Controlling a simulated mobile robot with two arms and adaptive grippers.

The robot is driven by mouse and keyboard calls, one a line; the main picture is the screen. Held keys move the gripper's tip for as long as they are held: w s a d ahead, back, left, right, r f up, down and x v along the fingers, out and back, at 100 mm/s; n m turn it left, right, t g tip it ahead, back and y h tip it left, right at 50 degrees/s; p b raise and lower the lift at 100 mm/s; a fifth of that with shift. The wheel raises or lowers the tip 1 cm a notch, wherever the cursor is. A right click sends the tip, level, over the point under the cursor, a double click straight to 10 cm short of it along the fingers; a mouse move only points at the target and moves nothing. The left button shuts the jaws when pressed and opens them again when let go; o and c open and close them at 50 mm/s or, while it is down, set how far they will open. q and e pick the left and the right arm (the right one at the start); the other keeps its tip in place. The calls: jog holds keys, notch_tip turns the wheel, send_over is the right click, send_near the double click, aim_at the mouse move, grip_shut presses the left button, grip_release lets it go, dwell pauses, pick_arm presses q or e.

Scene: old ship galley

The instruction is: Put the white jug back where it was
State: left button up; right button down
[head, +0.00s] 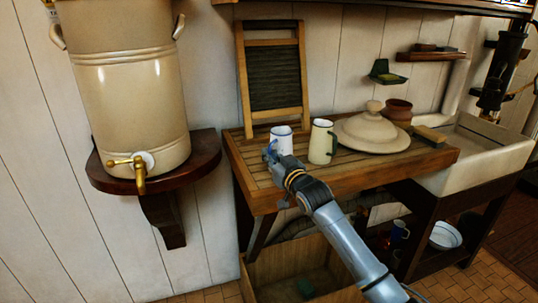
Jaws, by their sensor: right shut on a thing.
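A small white jug with blue trim (283,139) is at the left part of the slatted wooden draining board (244,161), upright. My right gripper (271,153) is shut on it from the front left. The gripper and wrist hide its lower part, so I cannot tell whether its base touches the board. A cream jug with a dark green handle (319,144) stands just to its right, apart from it. My left gripper is not in view.
A large domed lid (371,131), a brown pot (398,112) and a brush (429,134) stand farther right, before the pale sink (485,144). A washboard (274,75) leans on the wall behind. A big crock with a tap (130,88) sits on a shelf (205,160) at left.

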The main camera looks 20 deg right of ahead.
jog(key=c, duration=2)
grip_release()
jog(key=shift+f, duration=0.15)
jog(key=o, duration=0.5)
jog(key=shift+o, duration=0.2)
jog(key=shift+s, duration=0.15)
jog(key=s+d+b, duration=0.1)
jog(key=s+d, duration=0.1)
jog(key=s, duration=0.9)
jog(key=shift+s+b, duration=0.3)
jog(key=shift+b, duration=0.1)
jog(key=shift+d, duration=0.1)
